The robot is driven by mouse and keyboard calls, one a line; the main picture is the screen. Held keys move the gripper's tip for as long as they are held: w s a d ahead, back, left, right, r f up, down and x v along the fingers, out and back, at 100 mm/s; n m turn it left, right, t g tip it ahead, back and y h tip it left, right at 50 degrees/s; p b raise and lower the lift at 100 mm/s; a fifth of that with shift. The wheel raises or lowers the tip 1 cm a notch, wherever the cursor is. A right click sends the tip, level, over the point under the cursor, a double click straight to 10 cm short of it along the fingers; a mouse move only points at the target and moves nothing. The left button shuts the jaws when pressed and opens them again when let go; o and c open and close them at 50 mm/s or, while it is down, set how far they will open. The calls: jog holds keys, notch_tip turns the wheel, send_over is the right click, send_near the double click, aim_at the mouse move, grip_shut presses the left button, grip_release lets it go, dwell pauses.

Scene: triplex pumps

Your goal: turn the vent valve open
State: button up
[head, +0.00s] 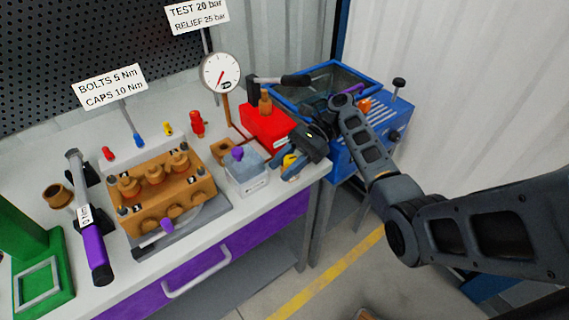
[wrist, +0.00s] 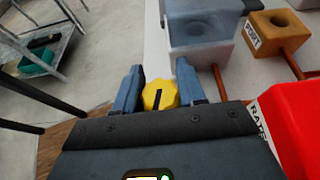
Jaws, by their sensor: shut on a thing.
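The vent valve appears to be the yellow scalloped knob (wrist: 160,97) with a dark bar mark across its face. In the wrist view the bar runs nearly straight up and down. My gripper (wrist: 158,85) is shut on this knob, one blue-grey finger on each side. In the head view the yellow knob (head: 289,161) shows partly between the fingers of my gripper (head: 289,168), at the bench's front right edge. The fingers hide part of the knob there.
A clear block (head: 246,175) with a purple knob stands left of my gripper. The red box (head: 268,124) is close behind it, with the gauge (head: 221,72) farther back. A blue tank (head: 375,130) stands right of the bench. Floor is open in front.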

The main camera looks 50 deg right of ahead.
jog(key=shift+s+n+g, duration=0.2)
jog(key=shift+n+g, duration=0.8)
jog(key=shift+g, duration=0.2)
jog(key=shift+a+n+g, duration=0.1)
jog(key=shift+n+g, duration=0.4)
jog(key=shift+g, duration=0.1)
jog(key=o, duration=1)
jog(key=shift+c, duration=0.2)
jog(key=shift+v, duration=3.9)
jog(key=shift+s+f, duration=0.1)
jog(key=shift+f, duration=0.1)
